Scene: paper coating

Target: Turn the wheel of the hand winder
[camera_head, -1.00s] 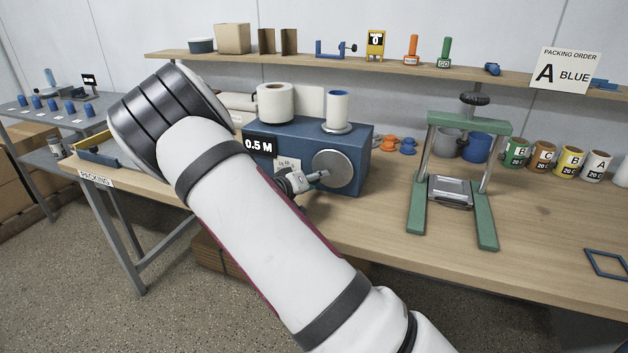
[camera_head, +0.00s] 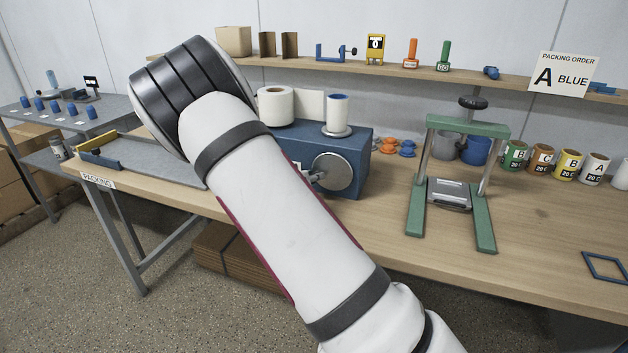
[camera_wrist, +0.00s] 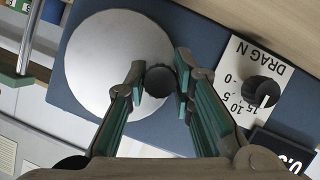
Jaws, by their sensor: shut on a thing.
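The hand winder (camera_head: 355,145) is a blue box on the bench. Its round silver wheel (camera_head: 338,176) is on the front face, and the wheel (camera_wrist: 105,60) shows large in the wrist view. A dark, ridged knob (camera_wrist: 160,82) is at the wheel's edge. My gripper (camera_wrist: 161,86) has its green-padded fingers on either side of this knob, closed on it. In the head view my arm hides most of the gripper, and only a fingertip shows at the wheel's left part.
A dial marked DRAG (camera_wrist: 260,91) is beside the wheel. A white roll (camera_head: 275,106) and a spool (camera_head: 337,112) stand on top of the winder. A green press (camera_head: 415,205) stands to the right, with labelled cans behind it. The bench front between is clear.

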